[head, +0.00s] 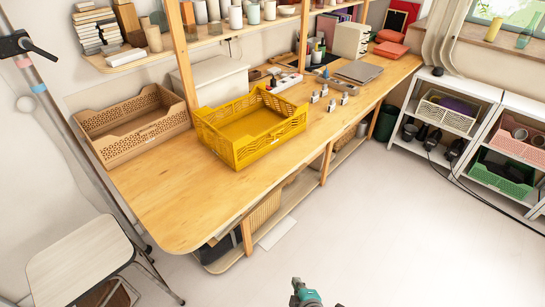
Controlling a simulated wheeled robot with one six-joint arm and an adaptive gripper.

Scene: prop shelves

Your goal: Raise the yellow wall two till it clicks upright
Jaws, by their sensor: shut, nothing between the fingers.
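A yellow crate (282,139) with perforated walls stands on the wooden workbench, left of the middle in the head view. Its inside looks empty, and its flat floor shows. The near walls and the far right wall look raised; I cannot tell whether every wall is fully upright. No marking shows which wall is wall two. My gripper (297,284) is at the bottom edge of the view, small and partly cut off, over the floor in front of the bench. It looks shut and empty, well apart from the crate.
The workbench (165,205) is clear in front of the crate. A tan crate (135,130) stands to its left, a white box (213,80) behind. Small metal items (325,97) lie to its right. A shelf (200,43) and posts rise behind. A stool (80,260) stands at lower left.

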